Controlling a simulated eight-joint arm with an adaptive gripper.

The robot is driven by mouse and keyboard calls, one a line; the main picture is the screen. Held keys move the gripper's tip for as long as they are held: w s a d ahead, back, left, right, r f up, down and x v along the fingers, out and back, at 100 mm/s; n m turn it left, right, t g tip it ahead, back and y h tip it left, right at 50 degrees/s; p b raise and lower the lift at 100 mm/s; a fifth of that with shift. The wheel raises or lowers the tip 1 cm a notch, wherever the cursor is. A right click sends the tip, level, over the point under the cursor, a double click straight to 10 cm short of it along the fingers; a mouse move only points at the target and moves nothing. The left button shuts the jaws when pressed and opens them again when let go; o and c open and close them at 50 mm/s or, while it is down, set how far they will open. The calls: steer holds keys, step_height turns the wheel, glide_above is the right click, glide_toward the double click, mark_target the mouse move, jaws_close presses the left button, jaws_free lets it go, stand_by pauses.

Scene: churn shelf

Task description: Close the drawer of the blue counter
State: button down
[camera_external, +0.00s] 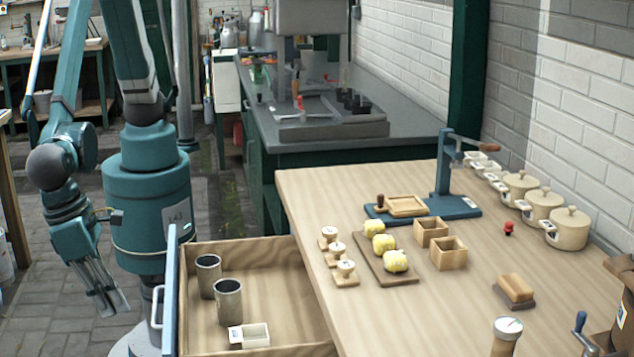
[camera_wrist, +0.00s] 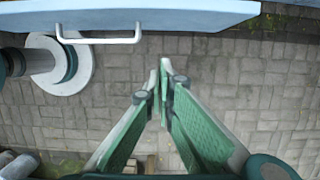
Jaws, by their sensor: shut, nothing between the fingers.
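The drawer (camera_external: 275,262) of the counter (camera_external: 440,215) is pulled out toward the left in the external view. Its front is a blue panel (camera_external: 171,290) with a white bar handle (camera_external: 157,307). In the wrist view the drawer front (camera_wrist: 200,14) crosses the top, with its handle (camera_wrist: 100,40) at upper left. My gripper (camera_external: 116,310) hangs left of the drawer front, apart from the handle. In the wrist view my gripper (camera_wrist: 160,68) has its fingertips together, with nothing between them, over the paved floor.
In the drawer are two dark cups (camera_external: 228,302) and a small white box (camera_external: 250,335). The wooden top bears yellow lumps (camera_external: 395,261), small wooden boxes (camera_external: 448,253), a blue press (camera_external: 445,205) and lidded pots (camera_external: 567,229). Paved floor (camera_external: 50,290) is clear left of my gripper.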

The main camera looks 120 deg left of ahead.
steer(key=w+a+f+b, duration=0.1)
steer(key=w+a+f, duration=0.1)
steer(key=f, duration=0.3)
steer(key=w+a+f+b, duration=0.2)
steer(key=f, duration=0.2)
steer(key=shift+w+a+f, duration=0.25)
steer(key=shift+w+f, duration=0.05)
steer(key=shift+f, duration=0.05)
steer(key=shift+w+a, duration=0.1)
stand_by(0.5)
steer(key=w+a+b, duration=0.1)
steer(key=w+a, duration=1.9)
steer(key=shift+w+a, duration=0.1)
steer(key=shift+s+d, duration=0.7)
steer(key=shift+s+d+b, duration=0.3)
steer(key=shift+s+d, duration=0.5)
steer(key=p+v, duration=0.2)
steer(key=v, duration=0.8)
steer(key=shift+p, duration=0.35)
